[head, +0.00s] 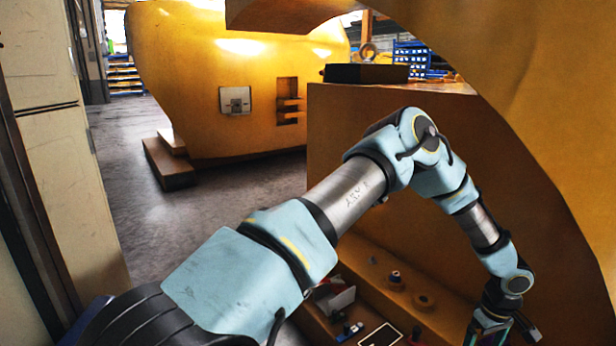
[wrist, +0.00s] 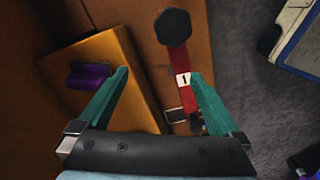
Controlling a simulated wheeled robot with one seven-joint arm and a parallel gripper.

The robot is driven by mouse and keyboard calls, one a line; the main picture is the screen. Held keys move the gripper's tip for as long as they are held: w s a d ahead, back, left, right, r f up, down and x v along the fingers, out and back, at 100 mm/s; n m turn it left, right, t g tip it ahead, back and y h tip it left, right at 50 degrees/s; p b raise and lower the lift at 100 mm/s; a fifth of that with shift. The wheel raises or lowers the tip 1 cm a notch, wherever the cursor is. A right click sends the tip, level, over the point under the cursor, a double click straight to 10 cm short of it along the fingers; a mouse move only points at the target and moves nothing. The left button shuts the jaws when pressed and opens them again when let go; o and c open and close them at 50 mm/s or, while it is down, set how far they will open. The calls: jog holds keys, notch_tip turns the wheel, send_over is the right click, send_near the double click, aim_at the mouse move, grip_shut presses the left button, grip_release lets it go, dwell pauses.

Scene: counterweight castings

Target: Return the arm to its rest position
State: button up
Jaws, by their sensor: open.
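My arm (head: 345,195) reaches from the lower left of the head view, up over an elbow, then down to the right. My gripper (head: 492,330) is at the lower right, partly cut off by the bottom edge. In the wrist view my gripper (wrist: 159,76) shows two teal fingers spread wide apart, with nothing held between them. A yellow-orange block (wrist: 115,60) with a purple piece (wrist: 90,76) lies beyond the left finger. A red bar (wrist: 184,70) with a dark knob and a white label marked 1 lies beyond the right finger.
A large orange casting (head: 565,130) rises close on the right, arching overhead. A yellow casting (head: 235,80) stands at the back. An orange ledge (head: 385,285) with small parts lies below my arm. A pale cabinet (head: 60,150) is at left. Grey floor (head: 150,230) is open between.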

jog(key=w+a+r+m+t+h, duration=0.1)
jog(key=w+a+r+t, duration=0.15)
jog(key=w+r, duration=0.4)
jog(key=w+a+r+t+h, duration=0.2)
jog(key=w+a+r, duration=0.15)
jog(key=w, duration=0.55)
jog(key=w+a+r+m+h, duration=0.15)
jog(key=w+a+r, duration=0.35)
jog(key=a+r, duration=0.55)
jog(key=s+a+r+g+y, duration=0.15)
jog(key=s+a, duration=0.35)
jog(key=a, duration=0.6)
jog(key=s+a+r+y, duration=0.1)
jog(key=s+a+r, duration=0.2)
jog(key=s+a, duration=0.5)
jog(key=s+a+r+g+y, duration=0.1)
jog(key=s+a+r+y, duration=0.15)
jog(key=a, duration=1.05)
notch_tip(320, 180, up, 28)
jog(key=s+p, duration=0.1)
jog(key=p, duration=2.8)
jog(key=shift+a+m+h, duration=0.35)
